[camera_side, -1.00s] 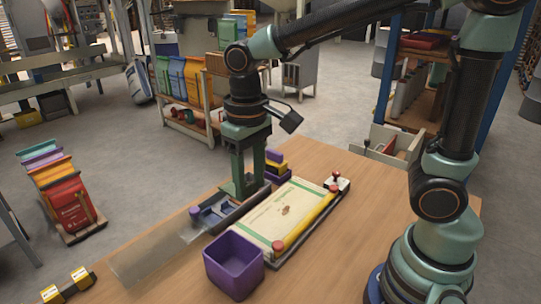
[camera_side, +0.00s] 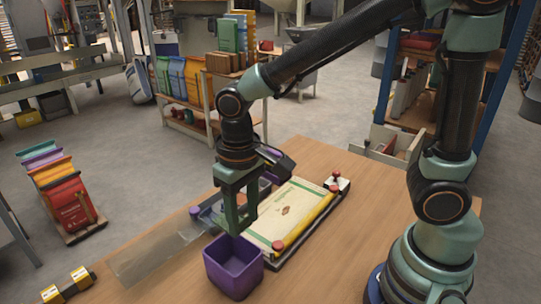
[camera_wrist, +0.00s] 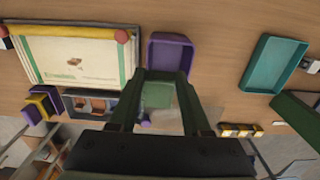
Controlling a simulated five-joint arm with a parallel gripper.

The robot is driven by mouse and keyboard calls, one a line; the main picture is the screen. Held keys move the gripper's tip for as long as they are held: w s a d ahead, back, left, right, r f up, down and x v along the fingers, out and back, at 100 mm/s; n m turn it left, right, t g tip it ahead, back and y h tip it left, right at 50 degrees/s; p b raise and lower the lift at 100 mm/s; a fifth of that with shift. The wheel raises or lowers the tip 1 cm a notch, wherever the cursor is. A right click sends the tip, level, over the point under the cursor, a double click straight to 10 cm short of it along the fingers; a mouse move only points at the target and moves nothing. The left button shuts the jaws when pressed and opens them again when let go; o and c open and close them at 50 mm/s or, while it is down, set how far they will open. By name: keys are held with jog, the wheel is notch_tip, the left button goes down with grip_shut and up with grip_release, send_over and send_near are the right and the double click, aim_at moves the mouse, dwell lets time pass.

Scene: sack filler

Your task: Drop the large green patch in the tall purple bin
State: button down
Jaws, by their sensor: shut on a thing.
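The purple bin (camera_side: 233,268) is an open box at the front of the table, and it also shows in the wrist view (camera_wrist: 186,54) just beyond my fingertips. My gripper (camera_side: 238,226) hangs pointing down by the bin's far rim. In the wrist view my gripper (camera_wrist: 165,76) is shut on a flat green patch (camera_wrist: 157,96) held between its fingers. The patch is hard to make out in the side view because the fingers hide it. I cannot tell whether its lower edge is over the bin opening.
A sack (camera_side: 290,211) lies on a board with a yellow bar (camera_side: 311,222) and red knobs, right of the bin. A compartmented tray (camera_side: 207,212) sits behind my gripper. A teal tray (camera_wrist: 275,63) lies apart at right in the wrist view. A clear sheet (camera_side: 155,255) lies left.

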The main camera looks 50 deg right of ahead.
jog(key=shift+c, duration=1.4)
grip_release()
notch_tip(320, 180, up, 12)
jog(key=shift+d, duration=0.1)
jog(key=s+d+f+t, duration=0.1)
jog(key=d+t, duration=0.4)
jog(key=d, duration=0.8)
jog(key=shift+s+d+f+t, duration=0.25)
jog(key=shift+d+f+t, duration=0.05)
jog(key=shift+f, duration=0.45)
